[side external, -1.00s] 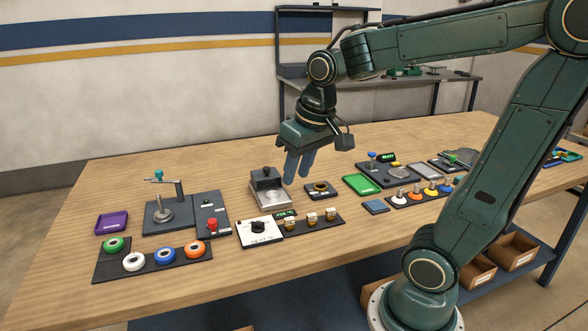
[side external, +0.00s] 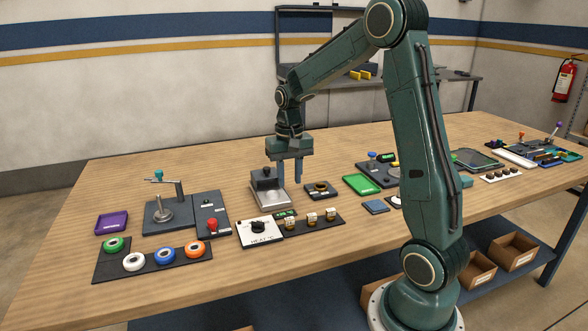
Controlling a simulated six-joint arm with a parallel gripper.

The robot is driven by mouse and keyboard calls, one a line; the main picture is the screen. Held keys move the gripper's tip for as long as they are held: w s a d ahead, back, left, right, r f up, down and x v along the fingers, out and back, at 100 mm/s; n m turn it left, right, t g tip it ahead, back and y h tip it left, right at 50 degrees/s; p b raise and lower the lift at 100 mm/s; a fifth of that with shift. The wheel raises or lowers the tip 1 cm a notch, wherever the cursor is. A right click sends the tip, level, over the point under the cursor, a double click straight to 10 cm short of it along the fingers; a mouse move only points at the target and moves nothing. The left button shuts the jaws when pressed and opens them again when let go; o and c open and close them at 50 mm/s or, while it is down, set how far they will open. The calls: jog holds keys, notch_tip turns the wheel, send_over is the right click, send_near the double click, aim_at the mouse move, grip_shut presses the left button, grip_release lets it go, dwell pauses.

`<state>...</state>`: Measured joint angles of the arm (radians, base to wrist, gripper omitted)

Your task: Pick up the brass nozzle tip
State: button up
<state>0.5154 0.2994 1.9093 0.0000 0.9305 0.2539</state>
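Several small brass-coloured pieces with pale labels stand in a row on a dark strip: a left one (side external: 291,223), a middle one (side external: 312,219) and a right one (side external: 330,214). Which of them is the nozzle tip I cannot tell for sure. A dark square block (side external: 320,190) with a brass-coloured ring lies behind the row. My gripper (side external: 289,181) points straight down with its two blue-grey fingers apart and nothing visible between them. It is beyond the brass row, just right of the metal press-like fixture (side external: 269,193), and seems to be above the table.
A white dial panel (side external: 260,231) adjoins the strip's left end. Coloured rings lie on a black mat (side external: 122,270) at front left, near a purple tray (side external: 112,222). A green tray (side external: 361,184) and a blue pad (side external: 375,206) lie to the right. My arm hides part of the right side.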

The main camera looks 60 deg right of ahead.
jog(key=shift+f, duration=0.15)
send_over(289, 218)
jog(key=shift+s+f, duration=0.15)
jog(key=shift+f, duration=4.05)
jog(key=shift+f, duration=0.15)
jog(key=shift+f, duration=2.45)
jog(key=c, duration=0.7)
